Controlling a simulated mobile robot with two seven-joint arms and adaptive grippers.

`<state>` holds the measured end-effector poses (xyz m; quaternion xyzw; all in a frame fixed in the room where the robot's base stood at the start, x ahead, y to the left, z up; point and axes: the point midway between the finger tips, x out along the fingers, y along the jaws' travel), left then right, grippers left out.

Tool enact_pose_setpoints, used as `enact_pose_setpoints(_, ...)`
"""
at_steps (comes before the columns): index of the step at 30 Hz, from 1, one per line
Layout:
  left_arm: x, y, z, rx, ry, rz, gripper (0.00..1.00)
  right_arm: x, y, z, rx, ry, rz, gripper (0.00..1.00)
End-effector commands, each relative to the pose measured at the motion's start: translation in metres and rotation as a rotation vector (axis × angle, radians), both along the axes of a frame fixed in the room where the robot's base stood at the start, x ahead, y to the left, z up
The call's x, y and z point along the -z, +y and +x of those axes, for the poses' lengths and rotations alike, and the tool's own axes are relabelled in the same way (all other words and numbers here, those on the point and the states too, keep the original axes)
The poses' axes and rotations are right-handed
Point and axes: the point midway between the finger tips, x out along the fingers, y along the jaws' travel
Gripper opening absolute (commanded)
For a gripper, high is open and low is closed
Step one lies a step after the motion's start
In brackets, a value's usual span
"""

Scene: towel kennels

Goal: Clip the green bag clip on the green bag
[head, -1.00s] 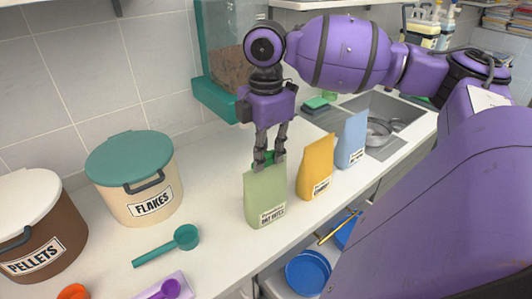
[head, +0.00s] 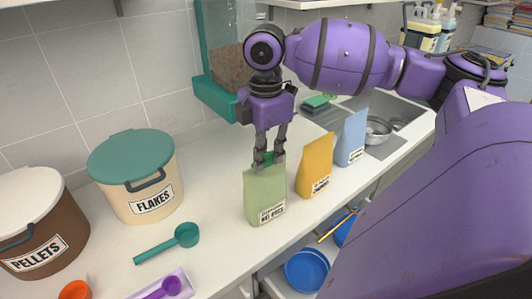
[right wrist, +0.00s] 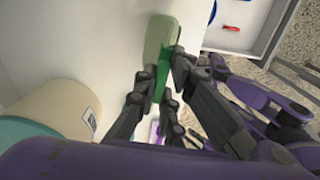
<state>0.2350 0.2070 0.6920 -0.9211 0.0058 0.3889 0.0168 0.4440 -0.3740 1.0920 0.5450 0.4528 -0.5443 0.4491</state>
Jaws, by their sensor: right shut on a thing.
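The green bag (head: 265,197) stands upright on the counter, its label facing the front edge. My right gripper (head: 268,161) points down at the bag's top edge and is shut on the green bag clip (head: 269,156). The clip is a darker green and mostly hidden by the fingers. In the right wrist view, the clip (right wrist: 161,86) lies between the two fingertips (right wrist: 160,78), against the end of the paler green bag (right wrist: 160,40). I cannot tell whether the clip grips the bag's edge. My left gripper does not show clearly.
A yellow bag (head: 315,165) and a blue bag (head: 351,140) stand to the right, before the sink (head: 392,112). The FLAKES tub (head: 140,192), PELLETS tub (head: 40,225) and teal scoop (head: 172,243) are to the left. Open counter lies between the tub and green bag.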

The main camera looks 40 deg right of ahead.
Motion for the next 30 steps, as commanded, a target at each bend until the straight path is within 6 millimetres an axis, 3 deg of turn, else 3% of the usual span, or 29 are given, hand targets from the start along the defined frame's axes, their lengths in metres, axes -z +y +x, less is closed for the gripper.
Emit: enact_pose_setpoints(30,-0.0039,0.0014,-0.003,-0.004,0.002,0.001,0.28,0.0017,-0.0001,0.0,0.0,0.0,0.0,0.0)
